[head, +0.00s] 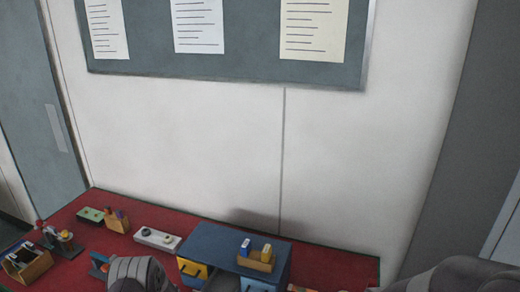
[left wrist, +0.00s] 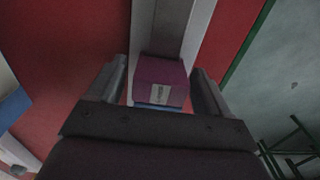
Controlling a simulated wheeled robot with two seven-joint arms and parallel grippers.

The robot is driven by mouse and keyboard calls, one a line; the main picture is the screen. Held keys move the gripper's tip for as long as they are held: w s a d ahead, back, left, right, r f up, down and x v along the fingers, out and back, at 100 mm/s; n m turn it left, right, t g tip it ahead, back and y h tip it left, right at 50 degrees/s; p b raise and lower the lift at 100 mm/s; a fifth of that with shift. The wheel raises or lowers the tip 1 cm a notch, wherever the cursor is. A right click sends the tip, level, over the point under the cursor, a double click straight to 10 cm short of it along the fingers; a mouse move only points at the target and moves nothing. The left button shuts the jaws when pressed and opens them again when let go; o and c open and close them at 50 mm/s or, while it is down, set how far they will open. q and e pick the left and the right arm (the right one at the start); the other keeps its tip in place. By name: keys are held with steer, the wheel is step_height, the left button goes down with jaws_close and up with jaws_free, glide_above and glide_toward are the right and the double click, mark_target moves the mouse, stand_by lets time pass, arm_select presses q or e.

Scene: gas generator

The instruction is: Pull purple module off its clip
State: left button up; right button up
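The purple module (left wrist: 160,78) shows in the left wrist view, a small block with a pale label mark on its face. It sits at the end of a grey bar (left wrist: 165,28), with a blue part (left wrist: 158,107) just below it. My left gripper (left wrist: 160,84) is open, with one finger on each side of the module and a narrow gap visible beside it. The clip itself cannot be made out. The head view does not show the module or either gripper's fingers; only grey parts of my arms show at its lower edge.
In the head view a red table (head: 330,264) carries a blue cabinet (head: 225,240) with a yellow drawer, a small wooden holder (head: 257,263), a white strip (head: 157,238) and racks at left. A wall with a notice board (head: 250,66) stands behind.

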arm_select(q)
jaws_close()
steer(key=shift+w+a+r, duration=0.2)
steer(key=shift+w+r, duration=0.3)
steer(key=shift+r, duration=0.05)
stand_by(1.2)
steer(key=shift+s+r, duration=0.1)
steer(key=shift+r, duration=0.05)
steer(key=shift+s+d+r, duration=0.1)
steer(key=shift+s+r, duration=0.05)
steer(key=shift+s, duration=0.1)
steer(key=shift+r+p, duration=0.95)
steer(key=shift+p, duration=0.15)
step_height(320, 180, up, 4)
steer(key=shift+s+f+p, duration=0.15)
steer(key=shift+f+p, duration=0.1)
steer(key=shift+p, duration=0.75)
steer(key=shift+f, duration=0.1)
